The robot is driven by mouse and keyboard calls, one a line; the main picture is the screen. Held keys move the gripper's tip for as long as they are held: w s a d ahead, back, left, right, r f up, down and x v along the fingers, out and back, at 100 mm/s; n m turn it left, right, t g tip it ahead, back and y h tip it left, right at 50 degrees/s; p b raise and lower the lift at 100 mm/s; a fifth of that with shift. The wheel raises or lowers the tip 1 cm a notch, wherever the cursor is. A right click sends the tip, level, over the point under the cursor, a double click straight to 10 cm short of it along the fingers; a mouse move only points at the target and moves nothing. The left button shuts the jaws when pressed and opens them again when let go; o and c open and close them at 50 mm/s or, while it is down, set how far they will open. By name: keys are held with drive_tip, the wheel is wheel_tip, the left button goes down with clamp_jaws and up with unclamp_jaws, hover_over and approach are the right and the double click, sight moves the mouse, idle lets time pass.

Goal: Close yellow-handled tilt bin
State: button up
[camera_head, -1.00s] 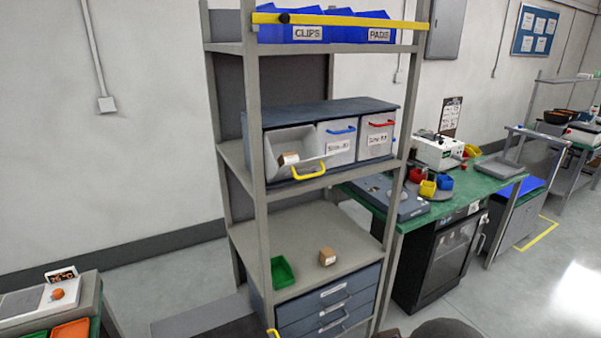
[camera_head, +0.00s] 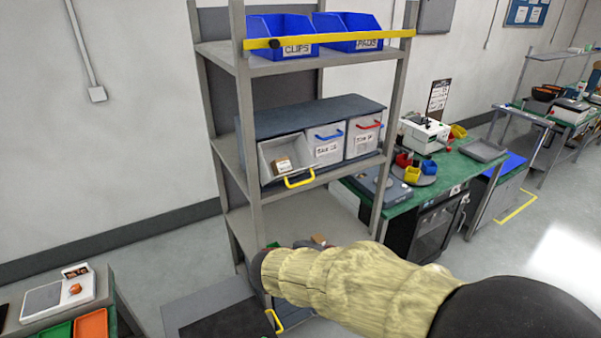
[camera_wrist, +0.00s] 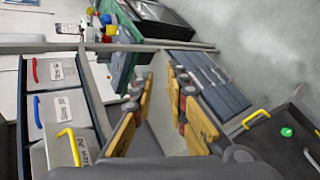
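The yellow-handled tilt bin (camera_head: 268,156) is tilted open at the left of the bin row on the middle shelf. A small brown box (camera_head: 283,164) lies in it. Its yellow handle (camera_head: 300,181) juts out in front of the shelf edge. In the wrist view, turned sideways, the bin front (camera_wrist: 85,151) and handle (camera_wrist: 70,143) are at the lower left. My gripper (camera_wrist: 155,88) is open and empty, with the handle left of its fingers and apart from them.
Bins with blue (camera_head: 330,137) and red (camera_head: 370,126) handles stand shut beside it. The shelf rack (camera_head: 250,190) has a post close to the bin's left side. My arm hides much of the lower shelf. Another yellow handle (camera_head: 275,320) is low down near the floor.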

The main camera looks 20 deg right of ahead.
drive_tip(key=w+a+r+n+t, duration=0.2)
drive_tip(key=w+t, duration=0.1)
drive_tip(key=w, duration=0.2)
drive_tip(key=w+a+r+n+t, duration=0.1)
drive_tip(key=w+a+r+t, duration=0.15)
drive_tip(key=w, duration=0.35)
drive_tip(key=t, duration=0.3)
approach(300, 184)
drive_tip(key=x, duration=0.4)
drive_tip(key=shift+g, duration=0.25)
drive_tip(key=p+x, duration=0.1)
drive_tip(key=x, duration=0.5)
drive_tip(key=shift+w+d, duration=0.1)
drive_tip(key=shift+w, duration=0.25)
drive_tip(key=shift+c, duration=1.1)
clamp_jaws()
